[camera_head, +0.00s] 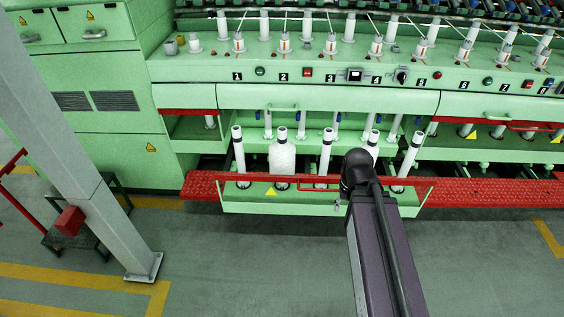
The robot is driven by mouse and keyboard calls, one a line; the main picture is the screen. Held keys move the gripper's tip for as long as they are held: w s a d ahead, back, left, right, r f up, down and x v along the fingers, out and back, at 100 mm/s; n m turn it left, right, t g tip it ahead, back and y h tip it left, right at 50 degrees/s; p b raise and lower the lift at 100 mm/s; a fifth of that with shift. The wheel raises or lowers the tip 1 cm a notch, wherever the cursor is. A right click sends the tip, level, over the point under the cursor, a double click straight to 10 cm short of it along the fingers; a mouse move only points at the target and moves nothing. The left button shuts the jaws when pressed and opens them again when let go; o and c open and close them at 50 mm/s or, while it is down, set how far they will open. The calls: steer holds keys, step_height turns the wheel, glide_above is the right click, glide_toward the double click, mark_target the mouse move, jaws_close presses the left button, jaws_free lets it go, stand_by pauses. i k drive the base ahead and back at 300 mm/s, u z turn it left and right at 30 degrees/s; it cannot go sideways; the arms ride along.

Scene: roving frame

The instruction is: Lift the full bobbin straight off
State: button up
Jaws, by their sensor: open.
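A full bobbin (283,159), thick with white yarn, stands upright in the front row of the green frame. A second thick white bobbin (373,141) stands further right, its lower part hidden behind my arm. Slim white tubes (239,158) stand in the same row, including one between the two thick bobbins (326,150) and one at the right end (408,157). My arm reaches up from the bottom of the picture to a black rounded joint below the second thick bobbin. My gripper does not show.
A red rail (205,187) runs along the front of the green trough (240,203) under the bobbins. A grey post (80,140) stands at the left, with a dark step stand and red box (69,221) beside it. The floor in front is clear.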

mark_target(282, 153)
steer(key=z, duration=0.3)
steer(key=i, duration=1)
steer(key=u, duration=0.35)
